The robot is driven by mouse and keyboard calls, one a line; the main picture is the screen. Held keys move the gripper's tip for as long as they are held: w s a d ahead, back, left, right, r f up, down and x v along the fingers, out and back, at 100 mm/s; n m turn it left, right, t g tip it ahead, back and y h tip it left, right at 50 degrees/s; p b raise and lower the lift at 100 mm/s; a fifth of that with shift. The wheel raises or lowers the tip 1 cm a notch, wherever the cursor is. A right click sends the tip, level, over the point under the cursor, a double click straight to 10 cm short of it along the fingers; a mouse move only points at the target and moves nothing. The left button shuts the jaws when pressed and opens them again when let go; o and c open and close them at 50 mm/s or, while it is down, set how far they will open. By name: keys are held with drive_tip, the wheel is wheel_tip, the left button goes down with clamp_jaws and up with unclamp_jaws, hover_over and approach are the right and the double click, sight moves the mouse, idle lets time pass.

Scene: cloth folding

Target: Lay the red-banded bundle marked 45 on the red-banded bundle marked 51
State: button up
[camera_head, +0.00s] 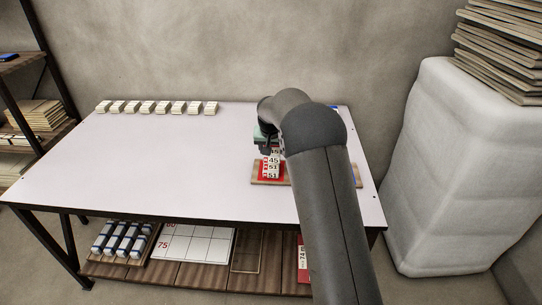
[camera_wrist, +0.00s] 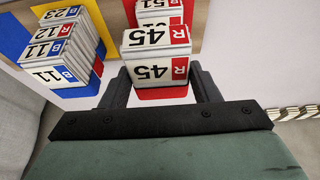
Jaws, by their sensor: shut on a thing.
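The red-banded bundle marked 45 (camera_wrist: 155,54) is between the two fingers of my gripper (camera_wrist: 160,88), which is shut on it. In the head view the 45 bundle (camera_head: 273,159) shows just behind the red-banded bundle marked 51 (camera_head: 272,173), over the red patch of a wooden board (camera_head: 258,181). In the wrist view the 51 bundle (camera_wrist: 154,9) shows just past the 45 bundle and is partly cut off by the top edge. I cannot tell whether the two touch or whether 45 rests on anything. My arm hides part of the board.
A row of several small white stacks (camera_head: 155,107) lines the table's back edge. The left of the white table (camera_head: 140,160) is clear.

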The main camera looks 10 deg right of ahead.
sight(271, 165)
drive_tip(key=shift+w+f, duration=0.7)
drive_tip(key=shift+f, duration=1.7)
drive_tip(key=shift+f, duration=0.2)
drive_tip(key=o, duration=1)
drive_tip(key=shift+r, duration=0.15)
